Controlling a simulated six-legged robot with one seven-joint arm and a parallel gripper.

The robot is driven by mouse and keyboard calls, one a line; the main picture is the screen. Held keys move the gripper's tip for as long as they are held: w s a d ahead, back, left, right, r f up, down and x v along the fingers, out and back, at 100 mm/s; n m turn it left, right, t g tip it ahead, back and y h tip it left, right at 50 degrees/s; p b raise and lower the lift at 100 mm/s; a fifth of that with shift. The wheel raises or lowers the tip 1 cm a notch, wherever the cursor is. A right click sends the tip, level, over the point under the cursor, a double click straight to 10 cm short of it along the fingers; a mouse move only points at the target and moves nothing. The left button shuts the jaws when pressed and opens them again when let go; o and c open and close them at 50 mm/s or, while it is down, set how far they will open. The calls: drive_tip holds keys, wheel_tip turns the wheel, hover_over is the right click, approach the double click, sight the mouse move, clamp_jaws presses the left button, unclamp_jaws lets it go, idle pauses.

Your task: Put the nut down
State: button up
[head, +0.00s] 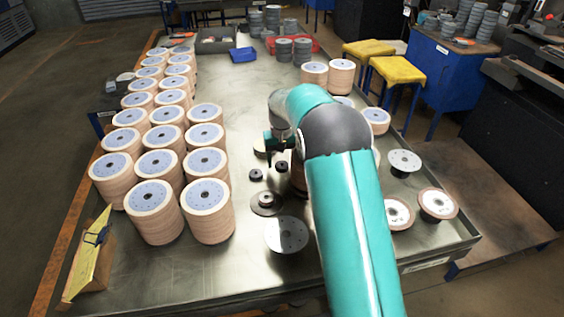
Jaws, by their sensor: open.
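A small dark round piece (256,175), which looks like the nut, lies on the metal table left of my arm. A dark stepped flange stack (267,200) sits just in front of it; I cannot tell whether a nut is part of that stack. My gripper (270,150) is partly hidden by my teal arm. It hangs above the table, behind the small dark piece and apart from it. It is open, and I see nothing held in it.
Tall stacks of flap discs (151,196) fill the left side of the table (190,265). A grey disc (287,234) lies at the front, and backing discs (437,204) stand at the right. A blue tray (243,55) and red tray (307,44) are at the back.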

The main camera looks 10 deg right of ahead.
wheel_tip(320, 180, up, 11)
drive_tip(key=s+r+t, duration=0.1)
drive_tip(key=s+r, duration=0.7)
drive_tip(key=s+r+t, duration=0.2)
drive_tip(key=s+r, duration=0.1)
drive_tip(key=s, duration=0.7)
drive_tip(key=s+r+t, duration=0.1)
drive_tip(key=s+r, duration=0.2)
drive_tip(key=s, duration=0.7)
drive_tip(key=s+f+t, duration=0.1)
drive_tip(key=s+f, duration=0.4)
drive_tip(key=s, duration=0.6)
drive_tip(key=shift+t, duration=0.3)
drive_tip(key=shift+s, duration=0.1)
